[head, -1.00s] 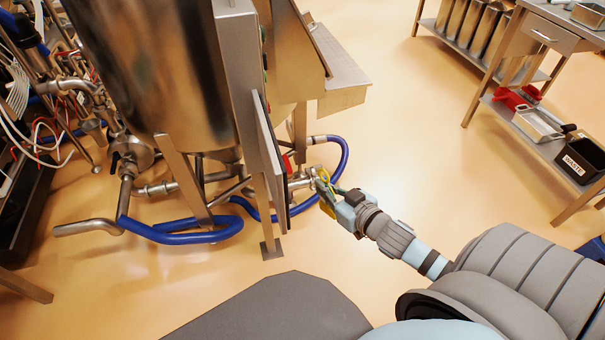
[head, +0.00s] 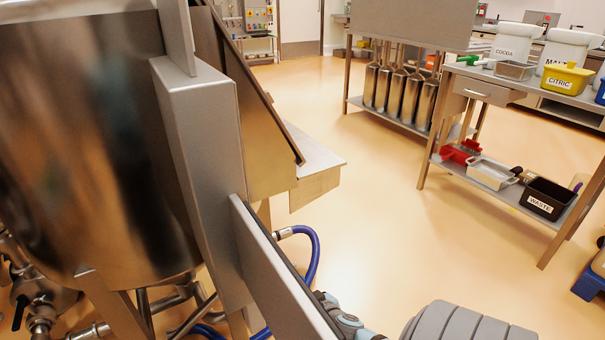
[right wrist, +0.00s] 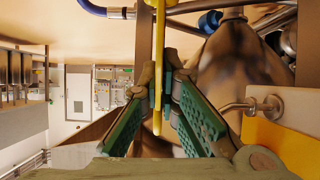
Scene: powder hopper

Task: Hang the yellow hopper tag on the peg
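In the right wrist view, my right gripper (right wrist: 159,75) has its green fingers closed on the yellow hopper tag (right wrist: 158,95), which shows nearly edge-on as a thin strip between the fingertips. A bare metal peg (right wrist: 245,106) sticks out sideways from a round base to the right of the fingers, apart from the tag. In the head view, only part of my right wrist shows at the bottom, beside the edge of a grey panel (head: 275,270); its fingers and the tag are hidden there. My left gripper is in neither current view.
A large steel hopper (head: 90,150) fills the left of the head view. A blue hose (head: 313,255) curves behind the panel. A yellow plate (right wrist: 285,145) lies beside the peg. A bench (head: 530,90) with tubs and trays stands at right. Open floor lies between.

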